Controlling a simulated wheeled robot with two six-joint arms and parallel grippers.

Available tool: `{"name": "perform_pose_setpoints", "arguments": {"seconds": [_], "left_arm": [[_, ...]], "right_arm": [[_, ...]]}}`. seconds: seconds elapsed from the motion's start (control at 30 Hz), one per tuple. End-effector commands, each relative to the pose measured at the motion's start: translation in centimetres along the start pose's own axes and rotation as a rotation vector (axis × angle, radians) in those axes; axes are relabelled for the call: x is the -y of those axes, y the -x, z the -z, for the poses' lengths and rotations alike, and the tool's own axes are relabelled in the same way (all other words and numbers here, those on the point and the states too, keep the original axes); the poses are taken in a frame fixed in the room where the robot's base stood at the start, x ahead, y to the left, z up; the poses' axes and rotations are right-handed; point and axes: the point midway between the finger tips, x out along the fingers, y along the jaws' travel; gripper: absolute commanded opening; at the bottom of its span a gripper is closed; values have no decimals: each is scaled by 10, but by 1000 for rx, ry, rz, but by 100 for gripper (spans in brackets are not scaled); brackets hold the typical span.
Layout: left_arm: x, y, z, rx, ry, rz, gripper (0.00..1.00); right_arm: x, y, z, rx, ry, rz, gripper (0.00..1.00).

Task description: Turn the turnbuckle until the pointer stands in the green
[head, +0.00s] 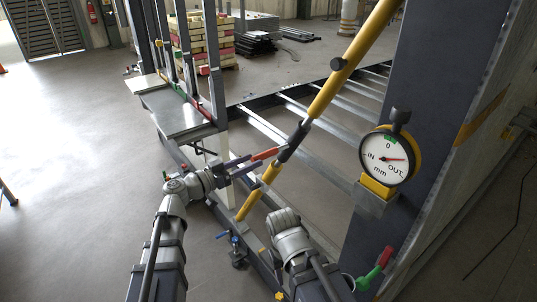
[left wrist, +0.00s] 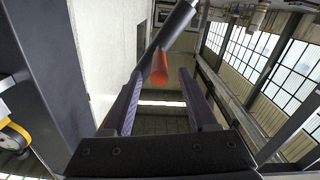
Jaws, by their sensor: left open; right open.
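The turnbuckle is a dark sleeve (head: 291,143) in a slanted yellow rod, with a red-orange handle (head: 265,154) sticking out to the left. My left gripper (head: 254,165) is open at the handle. In the left wrist view, the handle (left wrist: 158,70) shows between the open fingertips (left wrist: 163,78); I cannot tell whether they touch it. The dark sleeve (left wrist: 178,25) slants behind it. The round dial (head: 388,157) has a green mark at the top by 0. Its red pointer points right, near OUT, outside the green. My right arm's grey wrist (head: 286,222) is low in the middle; its fingers are hidden.
The dial sits on a yellow bracket beside a dark post (head: 437,90). A red and green lever (head: 376,268) is at lower right. A grey metal ledge (head: 182,118) with upright posts stands left of the rod. Metal crossbars (head: 270,128) lie behind it. The floor at left is clear.

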Motion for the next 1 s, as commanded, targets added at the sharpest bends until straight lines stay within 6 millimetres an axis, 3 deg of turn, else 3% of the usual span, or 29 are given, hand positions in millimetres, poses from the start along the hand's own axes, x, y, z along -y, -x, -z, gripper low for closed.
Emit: {"name": "perform_pose_setpoints", "arguments": {"seconds": [0.5, 0.7, 1.0], "left_arm": [[0, -66, 0, 2, 1, -3, 58], [0, -77, -1, 2, 1, -2, 58], [-1, -78, -1, 2, 1, -1, 56]], "right_arm": [[0, 0, 0, 0, 0, 0, 50], [0, 0, 0, 0, 0, 0, 50], [0, 0, 0, 0, 0, 0, 50]]}}
